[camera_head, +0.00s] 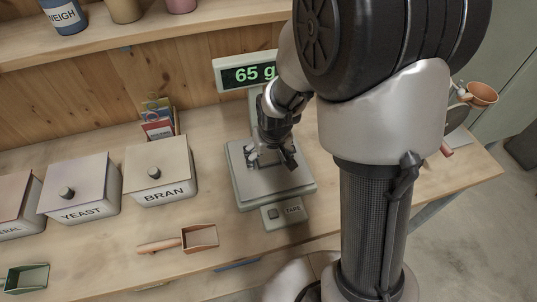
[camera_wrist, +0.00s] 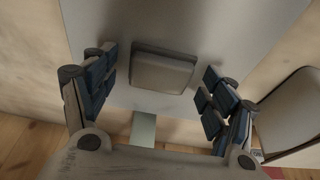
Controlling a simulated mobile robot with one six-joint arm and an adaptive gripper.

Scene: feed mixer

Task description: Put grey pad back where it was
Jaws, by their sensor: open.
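The grey pad (camera_wrist: 163,72) is a small square block with rounded edges. In the wrist view it lies on the flat plate of the scale (camera_wrist: 215,25), between the two blue-padded fingers of my gripper (camera_wrist: 160,82). The fingers are open, with a gap to the pad on each side. In the head view my gripper (camera_head: 271,160) is low over the scale plate (camera_head: 293,183), and I cannot make out the pad there. The scale display (camera_head: 245,73) reads 65 g.
Lidded bins marked YEAST (camera_head: 80,188) and BRAN (camera_head: 160,171) stand left of the scale. A scoop (camera_head: 199,237) lies in front of them. The TARE button (camera_head: 273,213) is at the scale's front. Seed packets (camera_head: 158,120) stand behind. An orange cup (camera_head: 482,94) is at the right.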

